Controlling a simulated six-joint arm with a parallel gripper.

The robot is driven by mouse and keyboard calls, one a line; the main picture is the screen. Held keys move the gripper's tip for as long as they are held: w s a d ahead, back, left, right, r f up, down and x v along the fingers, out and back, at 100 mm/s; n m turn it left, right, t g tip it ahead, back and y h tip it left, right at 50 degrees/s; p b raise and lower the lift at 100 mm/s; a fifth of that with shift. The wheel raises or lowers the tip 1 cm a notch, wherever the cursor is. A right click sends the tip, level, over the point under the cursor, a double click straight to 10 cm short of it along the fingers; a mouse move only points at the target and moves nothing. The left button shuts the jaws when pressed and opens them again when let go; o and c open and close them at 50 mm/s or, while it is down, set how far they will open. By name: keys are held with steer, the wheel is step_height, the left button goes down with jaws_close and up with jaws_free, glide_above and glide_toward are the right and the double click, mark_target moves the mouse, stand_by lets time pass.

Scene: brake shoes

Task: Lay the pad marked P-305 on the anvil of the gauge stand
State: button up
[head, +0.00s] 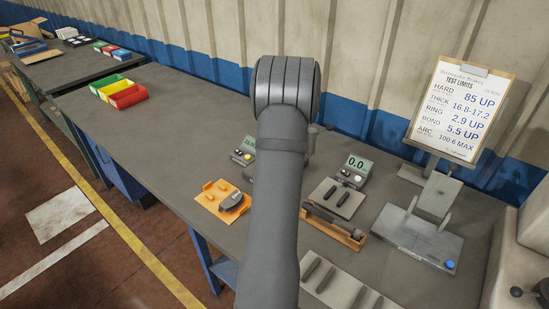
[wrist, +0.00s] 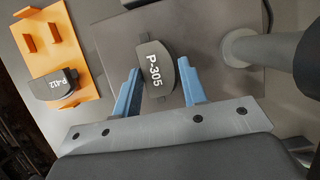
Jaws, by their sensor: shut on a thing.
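In the wrist view the dark grey pad marked P-305 (wrist: 155,52) sits between the two blue fingers of my gripper (wrist: 158,68), which are shut on it. Its white lettering faces the camera. Behind the pad is a flat dark grey square plate (wrist: 112,42), apparently the base or anvil of the gauge stand, with a thick grey post (wrist: 265,50) at its right. I cannot tell whether the pad touches the plate. In the head view my arm hides the gripper, the pad and most of the stand; a lit display (head: 249,144) shows beside the arm.
An orange fixture (head: 212,207) holds the pad marked P-412 (wrist: 55,85), left of the plate in the wrist view. Right of my arm stand a second instrument with a 0.0 display (head: 356,162), a wooden-based holder (head: 334,229) and a limits board (head: 460,110). The bench's left is mostly clear.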

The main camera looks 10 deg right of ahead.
steer(key=o, duration=1.1)
steer(key=shift+o, duration=0.2)
steer(key=v, duration=1.7)
steer(key=shift+r, duration=0.2)
steer(key=shift+s, duration=0.1)
steer(key=x, duration=1.7)
steer(key=shift+f, duration=0.2)
steer(key=shift+r, duration=0.1)
